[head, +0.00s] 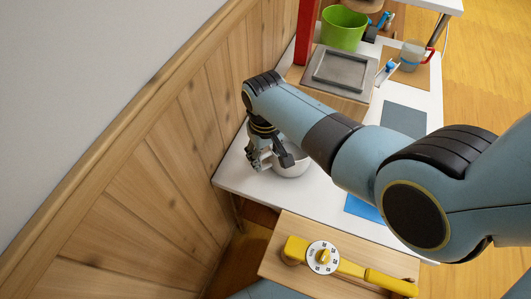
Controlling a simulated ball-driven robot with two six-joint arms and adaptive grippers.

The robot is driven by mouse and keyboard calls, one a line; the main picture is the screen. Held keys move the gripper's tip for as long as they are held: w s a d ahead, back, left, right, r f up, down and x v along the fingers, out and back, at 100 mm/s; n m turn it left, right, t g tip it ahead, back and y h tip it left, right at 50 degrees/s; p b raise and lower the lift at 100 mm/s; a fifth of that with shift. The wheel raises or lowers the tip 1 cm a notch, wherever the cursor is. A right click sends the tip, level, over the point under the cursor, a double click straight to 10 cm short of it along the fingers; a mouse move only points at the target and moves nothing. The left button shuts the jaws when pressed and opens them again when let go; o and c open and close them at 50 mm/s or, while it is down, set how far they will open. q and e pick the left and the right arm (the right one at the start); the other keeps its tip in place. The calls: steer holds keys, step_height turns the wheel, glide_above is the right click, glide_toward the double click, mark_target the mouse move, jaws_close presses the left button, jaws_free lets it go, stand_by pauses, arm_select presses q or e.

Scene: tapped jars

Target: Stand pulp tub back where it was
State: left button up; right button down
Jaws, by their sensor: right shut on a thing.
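A round pale grey tub (293,170), which I take to be the pulp tub, is at the near left part of the white table (236,172), close to the wooden wall. My right gripper (272,159) points down at its left rim and is shut on it. My gripper and forearm hide part of the tub. I cannot tell whether its base touches the table. My left gripper is not in view.
A yellow tool with a round dial (323,257) lies on a wooden board (275,268) at the front. A grey tray (341,70), a green bucket (344,27) and a mug with a red handle (411,56) are farther back. A red post (306,30) stands by the wall.

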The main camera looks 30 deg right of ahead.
steer(key=shift+f+b, duration=0.4)
steer(key=shift+f, duration=0.15)
stand_by(0.4)
steer(key=c, duration=0.6)
jaws_free()
steer(key=shift+r, duration=0.2)
steer(key=shift+r+p, duration=0.35)
steer(key=shift+p, duration=0.2)
steer(key=shift+f, duration=0.15)
steer(key=shift+f, duration=0.1)
steer(key=shift+f+b, duration=0.3)
